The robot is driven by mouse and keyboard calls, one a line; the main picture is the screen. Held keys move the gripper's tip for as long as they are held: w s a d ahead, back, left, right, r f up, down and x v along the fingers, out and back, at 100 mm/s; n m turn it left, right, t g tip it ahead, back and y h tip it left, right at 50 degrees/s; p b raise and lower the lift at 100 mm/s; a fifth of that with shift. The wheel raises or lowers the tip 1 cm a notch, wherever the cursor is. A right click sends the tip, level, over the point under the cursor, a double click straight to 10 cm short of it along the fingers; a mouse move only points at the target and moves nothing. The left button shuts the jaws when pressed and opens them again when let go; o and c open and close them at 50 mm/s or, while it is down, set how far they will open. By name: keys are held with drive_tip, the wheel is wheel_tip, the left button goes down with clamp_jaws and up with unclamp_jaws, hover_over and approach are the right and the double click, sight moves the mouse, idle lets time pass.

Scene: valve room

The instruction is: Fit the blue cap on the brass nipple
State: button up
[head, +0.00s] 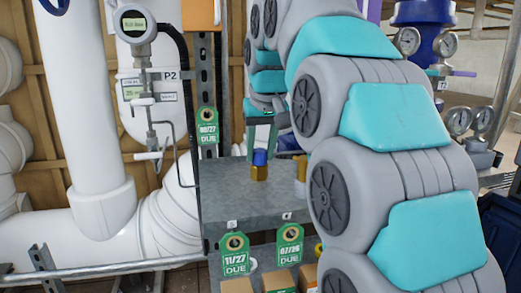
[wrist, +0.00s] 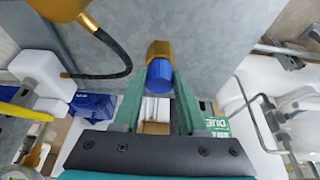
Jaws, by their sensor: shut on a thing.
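The blue cap (head: 260,157) sits upright on top of the brass nipple (head: 259,173), which stands on the grey metal shelf in the head view. In the wrist view the blue cap (wrist: 160,74) is between my fingertips, in line with the brass nipple (wrist: 160,48) and touching or nearly touching it. My gripper (wrist: 158,80) has two green fingers and is shut on the cap. It also shows in the head view (head: 261,146), reaching down from above. How deeply the cap is seated cannot be told.
The grey shelf (head: 225,190) carries green due tags (head: 235,255) at its front. Another brass fitting (head: 300,163) is partly hidden behind my arm. A gauge (head: 135,25) and white pipes (head: 80,100) stand at left. A black hose (wrist: 125,60) crosses the wrist view.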

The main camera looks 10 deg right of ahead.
drive_tip(key=o, duration=1.2)
drive_tip(key=shift+r, duration=0.1)
